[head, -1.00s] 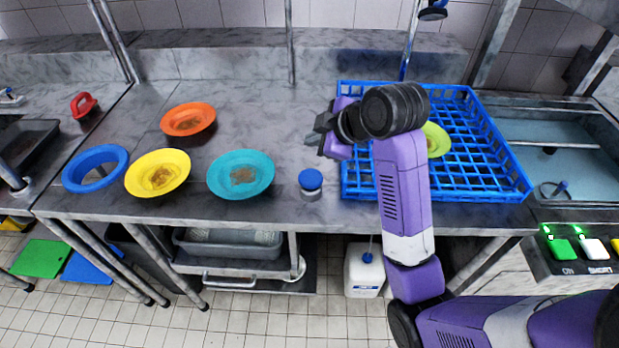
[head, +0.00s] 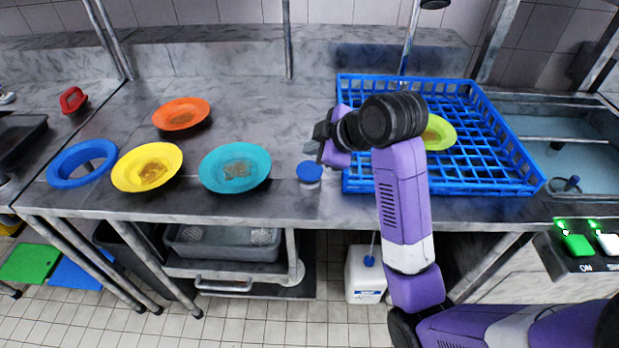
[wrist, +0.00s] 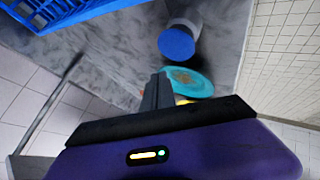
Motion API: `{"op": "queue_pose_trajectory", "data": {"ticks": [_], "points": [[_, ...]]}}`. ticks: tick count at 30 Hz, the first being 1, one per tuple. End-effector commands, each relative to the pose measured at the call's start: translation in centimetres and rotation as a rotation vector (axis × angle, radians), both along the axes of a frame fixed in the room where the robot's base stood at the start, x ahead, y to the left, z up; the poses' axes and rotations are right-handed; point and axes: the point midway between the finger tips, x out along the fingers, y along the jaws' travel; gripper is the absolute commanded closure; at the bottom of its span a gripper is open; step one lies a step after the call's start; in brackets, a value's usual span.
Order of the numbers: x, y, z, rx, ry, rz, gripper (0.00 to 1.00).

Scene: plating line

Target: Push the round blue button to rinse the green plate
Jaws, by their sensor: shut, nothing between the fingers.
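The round blue button (head: 310,172) sits on a short grey base near the front edge of the steel counter. It also shows in the wrist view (wrist: 177,44), ahead of my fingers. The green plate (head: 438,132) lies in the blue rack (head: 490,185), partly hidden behind my arm. My gripper (head: 318,140) is shut and empty, above and slightly right of the button in the head view, apart from it. In the wrist view the shut fingers (wrist: 157,90) point towards the button with a gap between.
A teal plate (head: 235,180), a yellow plate (head: 125,178) and an orange plate (head: 181,122) with brown stains stand left of the button. A blue ring (head: 62,180) lies further left. A sink (head: 560,150) is right of the rack. A vertical pole (head: 289,40) stands behind.

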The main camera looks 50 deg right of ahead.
Motion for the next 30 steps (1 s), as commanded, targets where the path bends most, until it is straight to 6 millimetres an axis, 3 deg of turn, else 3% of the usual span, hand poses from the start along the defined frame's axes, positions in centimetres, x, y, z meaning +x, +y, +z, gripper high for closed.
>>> {"op": "queue_pose_trajectory", "data": {"ticks": [1,8,30], "points": [[0.0,0.0,-1.1,0.001,0.001,0.001,1.00],[0.0,0.0,-2.7,0.000,0.001,-0.001,1.00],[0.0,-0.1,-2.8,-0.001,-0.001,-0.001,1.00]]}}
